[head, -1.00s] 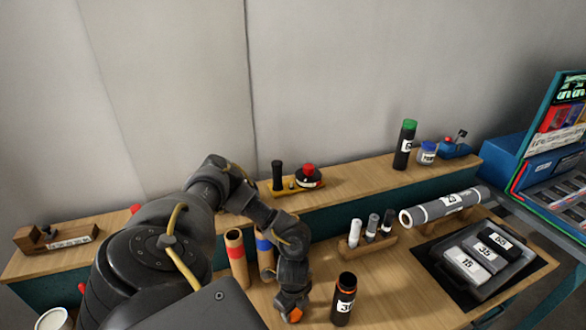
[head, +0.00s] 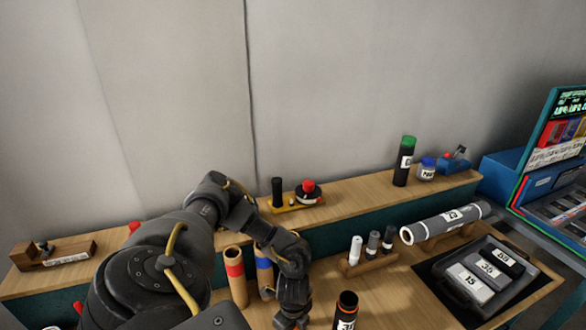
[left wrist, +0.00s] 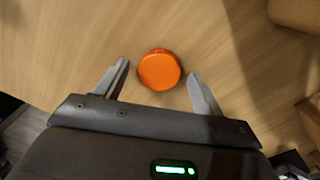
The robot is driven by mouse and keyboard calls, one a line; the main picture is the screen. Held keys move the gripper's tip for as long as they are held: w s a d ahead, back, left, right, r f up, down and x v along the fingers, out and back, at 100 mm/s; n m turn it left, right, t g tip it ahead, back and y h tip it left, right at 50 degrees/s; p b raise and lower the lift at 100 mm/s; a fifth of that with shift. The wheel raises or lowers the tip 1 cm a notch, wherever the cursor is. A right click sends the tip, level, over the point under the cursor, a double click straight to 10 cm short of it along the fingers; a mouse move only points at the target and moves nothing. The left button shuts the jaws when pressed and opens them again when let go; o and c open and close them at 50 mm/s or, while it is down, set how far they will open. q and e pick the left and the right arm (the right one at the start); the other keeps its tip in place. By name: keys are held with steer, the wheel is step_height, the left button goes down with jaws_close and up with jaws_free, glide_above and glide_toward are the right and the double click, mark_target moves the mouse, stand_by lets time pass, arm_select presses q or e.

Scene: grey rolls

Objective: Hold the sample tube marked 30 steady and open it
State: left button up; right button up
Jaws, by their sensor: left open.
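The black sample tube marked 30 (head: 345,317) stands at the bottom edge of the head view, its lower part cut off. Its top looks dark and uncapped, with an orange-brown ring at the rim. My left gripper (head: 290,322) is just left of it, fingertips cut off by the frame edge. In the left wrist view my left gripper (left wrist: 158,82) is open. A round orange cap (left wrist: 160,70) lies between and just beyond its fingertips, with a gap on both sides. It appears to rest on the wooden tabletop. My right gripper is not in view.
Two cardboard tubes (head: 236,275) stand beside my left arm. A rack (head: 368,264) of small tubes, a long grey roll (head: 446,222) and a black tray (head: 462,298) with numbered blocks are to the right. A raised shelf (head: 350,198) runs behind.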

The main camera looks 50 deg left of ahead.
arm_select(q)
step_height(320, 180, up, 11)
steer(key=shift+r, duration=0.2)
